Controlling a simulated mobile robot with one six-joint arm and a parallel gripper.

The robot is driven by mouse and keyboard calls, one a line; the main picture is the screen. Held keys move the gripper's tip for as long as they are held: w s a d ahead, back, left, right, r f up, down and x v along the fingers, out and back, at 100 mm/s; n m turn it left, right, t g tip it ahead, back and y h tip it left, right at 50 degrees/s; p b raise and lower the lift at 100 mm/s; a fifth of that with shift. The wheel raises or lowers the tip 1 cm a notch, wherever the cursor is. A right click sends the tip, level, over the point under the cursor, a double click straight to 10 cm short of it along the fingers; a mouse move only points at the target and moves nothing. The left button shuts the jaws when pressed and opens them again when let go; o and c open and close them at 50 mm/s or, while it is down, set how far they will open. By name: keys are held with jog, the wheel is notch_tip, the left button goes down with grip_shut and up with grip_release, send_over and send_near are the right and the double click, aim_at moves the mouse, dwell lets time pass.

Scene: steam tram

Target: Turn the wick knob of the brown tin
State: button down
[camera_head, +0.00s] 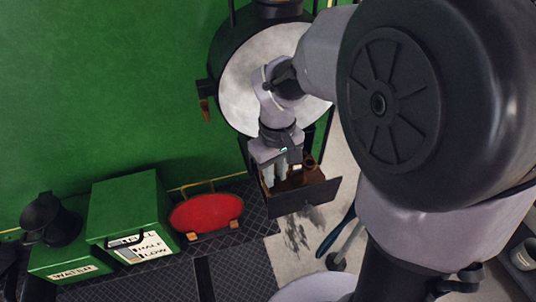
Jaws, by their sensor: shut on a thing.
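My gripper (275,181) points down over an open, dark-fronted tray or drawer (303,197) with a brown inside, below the big round pale disc. Its two pale fingers are close together at the tray's left side. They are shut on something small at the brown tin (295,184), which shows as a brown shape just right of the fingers. The wick knob itself is too small and too hidden by the fingers to make out. A small white patch and a round brown rim show behind the tin.
A round pale disc in a black casing (262,80) stands behind my gripper. A red oval board (206,212), a green box with a white label (130,215) and a black pot (48,218) stand left. My own arm covers much of the right.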

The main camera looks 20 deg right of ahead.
dwell(0.4)
jog(key=c, duration=1.2)
grip_release()
jog(key=shift+c, duration=0.2)
